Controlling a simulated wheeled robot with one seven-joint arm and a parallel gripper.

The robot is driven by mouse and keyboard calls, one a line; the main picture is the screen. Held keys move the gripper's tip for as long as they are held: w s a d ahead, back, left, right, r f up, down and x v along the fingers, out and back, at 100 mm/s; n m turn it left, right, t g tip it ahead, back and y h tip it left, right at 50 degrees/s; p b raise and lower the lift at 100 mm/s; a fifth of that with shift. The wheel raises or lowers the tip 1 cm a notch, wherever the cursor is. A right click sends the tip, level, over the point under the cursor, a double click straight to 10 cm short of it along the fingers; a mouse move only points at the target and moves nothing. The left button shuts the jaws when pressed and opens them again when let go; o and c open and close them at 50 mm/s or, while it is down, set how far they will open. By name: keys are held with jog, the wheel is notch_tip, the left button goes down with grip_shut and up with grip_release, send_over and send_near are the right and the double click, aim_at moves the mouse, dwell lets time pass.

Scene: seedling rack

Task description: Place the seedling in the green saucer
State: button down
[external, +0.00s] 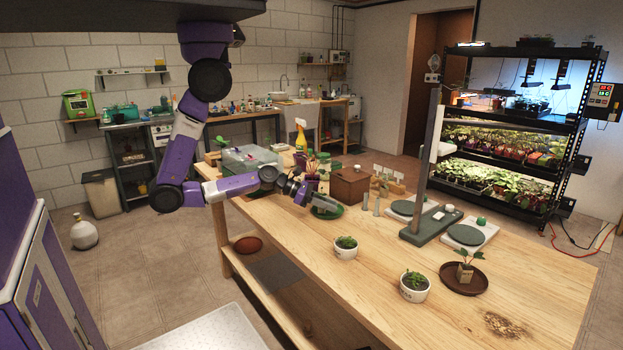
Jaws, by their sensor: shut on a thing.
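My gripper (308,199) is low at the saucer's left side, shut on a small seedling (323,204) with green leaves. The seedling is over the saucer; whether its base touches the saucer is too small to tell, and my gripper hides part of it. Another small seedling in a light brown block pot (465,273) stands in a brown saucer (453,287) at the table's right.
Two white potted plants stand near the front edge, one in the middle (346,252) and one farther right (414,294). A brown box (349,187) and a grey post on a base (424,232) stand behind. A clear-lidded tray (250,160) is at the far left.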

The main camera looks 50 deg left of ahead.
jog(key=shift+f, duration=0.35)
jog(key=shift+f, duration=0.1)
jog(key=c, duration=1.2)
grip_release()
